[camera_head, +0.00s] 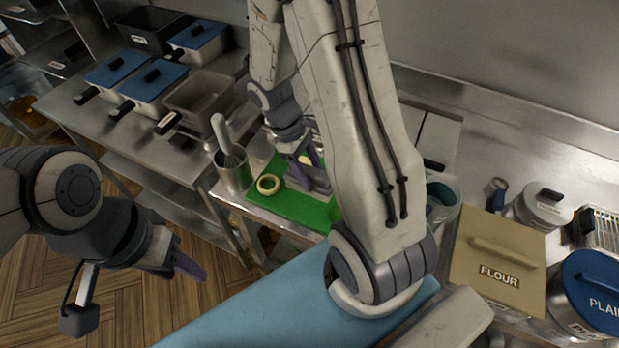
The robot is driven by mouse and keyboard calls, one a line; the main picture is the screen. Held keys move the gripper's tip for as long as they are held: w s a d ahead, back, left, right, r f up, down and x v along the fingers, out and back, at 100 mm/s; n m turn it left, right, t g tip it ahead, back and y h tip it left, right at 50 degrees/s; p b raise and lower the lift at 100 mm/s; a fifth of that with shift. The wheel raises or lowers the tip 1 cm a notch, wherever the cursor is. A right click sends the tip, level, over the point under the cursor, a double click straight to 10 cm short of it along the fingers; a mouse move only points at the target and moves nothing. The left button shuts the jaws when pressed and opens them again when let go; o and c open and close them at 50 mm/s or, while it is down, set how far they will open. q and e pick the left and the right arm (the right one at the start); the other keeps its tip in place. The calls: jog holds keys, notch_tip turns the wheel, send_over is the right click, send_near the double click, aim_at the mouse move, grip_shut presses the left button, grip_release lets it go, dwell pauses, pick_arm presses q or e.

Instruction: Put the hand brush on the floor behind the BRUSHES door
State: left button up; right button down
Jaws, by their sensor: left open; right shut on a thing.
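My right gripper (307,168) points down over the green board (285,205) on the steel counter, with my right arm folded in front of it. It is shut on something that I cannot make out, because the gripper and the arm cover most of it. My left gripper (180,264) is open at the lower left, above the wooden floor (125,305), with nothing visible between its fingers. I cannot pick out a hand brush on the visible floor. No door marked BRUSHES can be read in this view.
Blue-lidded pans (147,85) stand at the back left. A FLOUR bin (497,262) and blue-lidded container (590,290) stand at right. A blue surface (265,305) fills the lower middle.

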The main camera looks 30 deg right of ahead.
jog(key=shift+w+d+f, duration=0.15)
jog(key=shift+w+f, duration=0.15)
jog(key=shift+f, duration=0.1)
jog(key=shift+f+p, duration=0.4)
jog(key=shift+f, duration=1.45)
jog(key=shift+f, duration=0.2)
jog(key=shift+c, duration=0.9)
grip_release()
jog(key=shift+r, duration=0.1)
